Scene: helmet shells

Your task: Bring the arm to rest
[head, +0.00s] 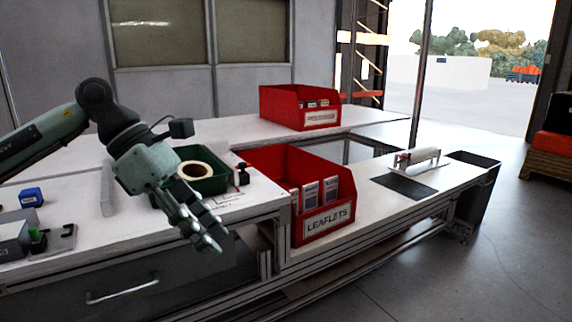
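My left arm comes in from the left, and its grey-green gripper (208,242) hangs over the front edge of the white workbench (130,245). Its fingers point down and to the right, with the tips near each other. I see nothing held between them, but from this angle I cannot tell whether they are open or shut. The gripper is in front of a green bin (212,184) with a tape roll (195,171) and covers part of that bin. My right gripper is not in view.
A red bin labelled LEAFLETS (326,222) stands right of the gripper, holding several leaflets. Another red bin (300,106) stands farther back. A roll on a holder (417,157) sits on the right bench. A blue item (31,197) lies at left. Floor (460,280) at right is clear.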

